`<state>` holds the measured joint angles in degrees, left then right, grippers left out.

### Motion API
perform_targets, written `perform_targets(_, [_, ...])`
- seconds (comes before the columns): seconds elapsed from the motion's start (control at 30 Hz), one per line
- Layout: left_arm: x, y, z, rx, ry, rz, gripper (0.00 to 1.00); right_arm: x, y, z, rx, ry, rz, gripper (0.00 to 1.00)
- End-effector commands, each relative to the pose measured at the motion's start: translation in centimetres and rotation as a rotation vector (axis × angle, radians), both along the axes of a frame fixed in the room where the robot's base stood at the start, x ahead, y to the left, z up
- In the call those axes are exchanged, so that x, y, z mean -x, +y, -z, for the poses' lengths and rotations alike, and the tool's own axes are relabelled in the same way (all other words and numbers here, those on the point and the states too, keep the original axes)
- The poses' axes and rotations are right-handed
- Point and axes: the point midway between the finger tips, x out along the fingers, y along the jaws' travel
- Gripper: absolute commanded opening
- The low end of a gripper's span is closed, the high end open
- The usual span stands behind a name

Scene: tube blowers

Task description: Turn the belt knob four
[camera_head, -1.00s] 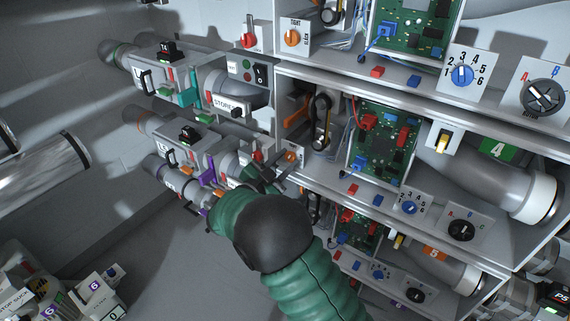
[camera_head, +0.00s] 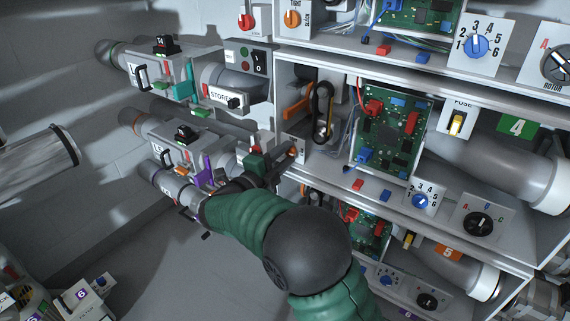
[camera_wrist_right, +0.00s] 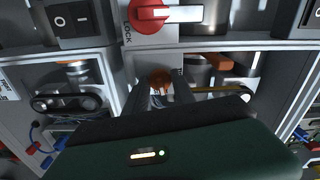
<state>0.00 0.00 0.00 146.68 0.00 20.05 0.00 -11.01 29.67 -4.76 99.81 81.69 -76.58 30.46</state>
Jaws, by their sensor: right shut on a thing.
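The orange belt knob (camera_head: 293,152) sits on a small white panel (camera_head: 299,143) at the left end of the shelf row with the green 4 label. It also shows in the right wrist view (camera_wrist_right: 160,78), between the two dark fingertips. My right gripper (camera_head: 284,166) is at this knob and shut on it; the wrist view shows its fingers (camera_wrist_right: 161,92) on either side. The fingers and arm cover part of the knob and panel in the head view. A black belt loop (camera_head: 322,112) stands just right of the panel. My left gripper is not in view.
The shelf edge (camera_head: 375,190) runs below the knob's row. A green circuit board (camera_head: 390,135) stands to the right. Grey tube units (camera_head: 182,140) with handles jut out at the left. In the wrist view a red lock knob (camera_wrist_right: 148,14) lies above the orange one.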

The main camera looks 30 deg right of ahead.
Motion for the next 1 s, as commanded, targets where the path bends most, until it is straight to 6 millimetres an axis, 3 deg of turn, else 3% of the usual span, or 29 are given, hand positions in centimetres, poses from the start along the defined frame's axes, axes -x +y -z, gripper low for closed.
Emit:
perform_targets(0.03, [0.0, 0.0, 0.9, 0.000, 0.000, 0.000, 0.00, -0.1, 0.2, 0.7, -0.018, -0.024, -0.007, 0.00])
perform_targets(0.3, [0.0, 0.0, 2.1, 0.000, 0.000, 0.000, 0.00, -0.1, 0.2, 0.5, -0.064, -0.137, -0.007, 0.00])
perform_targets(0.9, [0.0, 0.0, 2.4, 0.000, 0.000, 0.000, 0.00, -0.2, 0.2, 0.3, -0.081, -0.174, -0.007, 0.00])
perform_targets(0.93, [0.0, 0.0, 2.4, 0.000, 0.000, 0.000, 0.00, -0.2, 0.2, 0.3, -0.081, -0.174, -0.007, 0.32])
perform_targets(1.0, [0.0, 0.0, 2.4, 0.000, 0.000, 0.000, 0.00, -0.1, 0.2, 0.3, -0.080, -0.175, -0.006, 0.39])
